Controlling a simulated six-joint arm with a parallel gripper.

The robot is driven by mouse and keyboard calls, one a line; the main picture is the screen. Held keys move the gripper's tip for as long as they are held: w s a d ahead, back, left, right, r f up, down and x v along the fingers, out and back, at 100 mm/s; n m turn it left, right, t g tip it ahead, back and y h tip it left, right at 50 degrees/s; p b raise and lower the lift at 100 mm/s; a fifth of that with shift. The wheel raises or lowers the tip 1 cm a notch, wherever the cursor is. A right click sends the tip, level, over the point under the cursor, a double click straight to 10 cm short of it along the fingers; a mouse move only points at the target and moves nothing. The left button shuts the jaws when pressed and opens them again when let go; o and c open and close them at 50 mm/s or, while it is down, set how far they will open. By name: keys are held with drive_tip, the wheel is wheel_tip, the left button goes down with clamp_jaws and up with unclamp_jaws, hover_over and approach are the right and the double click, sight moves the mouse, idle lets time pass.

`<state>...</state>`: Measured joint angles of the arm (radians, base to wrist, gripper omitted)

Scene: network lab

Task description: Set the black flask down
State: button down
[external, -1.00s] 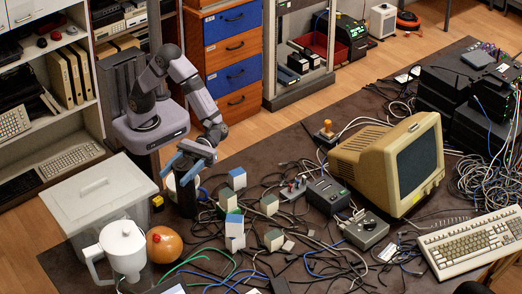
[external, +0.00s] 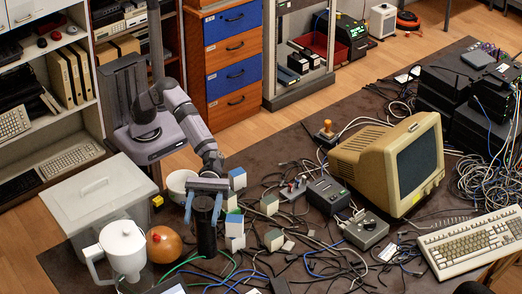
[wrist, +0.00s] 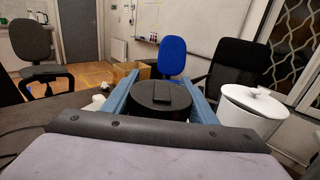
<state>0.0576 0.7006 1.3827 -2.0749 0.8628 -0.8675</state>
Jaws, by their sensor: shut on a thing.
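The black flask (external: 206,234) is upright at the table's left part, between the orange round object and the stack of small blocks. My gripper (external: 203,204) is shut on its upper part, with a blue finger on each side. In the wrist view the flask's round black lid (wrist: 160,97) sits between my two blue fingers (wrist: 160,92). I cannot tell for sure whether the flask's base touches the table.
A white jug (external: 123,250) and an orange round object (external: 164,245) stand to the left. A white bowl (external: 178,185) is behind. Small block stacks (external: 235,232) stand close on the right, and cables (external: 225,275) lie in front.

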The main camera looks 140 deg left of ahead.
sight(204, 237)
drive_tip(key=shift+f+p, duration=0.55)
drive_tip(key=shift+f, duration=4.35)
drive_tip(key=c, duration=1.2)
unclamp_jaws()
drive_tip(key=shift+f, duration=0.25)
drive_tip(key=o, duration=0.5)
drive_tip(key=shift+r, duration=0.1)
drive_tip(key=shift+c, duration=0.2)
drive_tip(key=shift+r, duration=0.15)
drive_tip(key=b+v, duration=0.2)
drive_tip(key=v, duration=1)
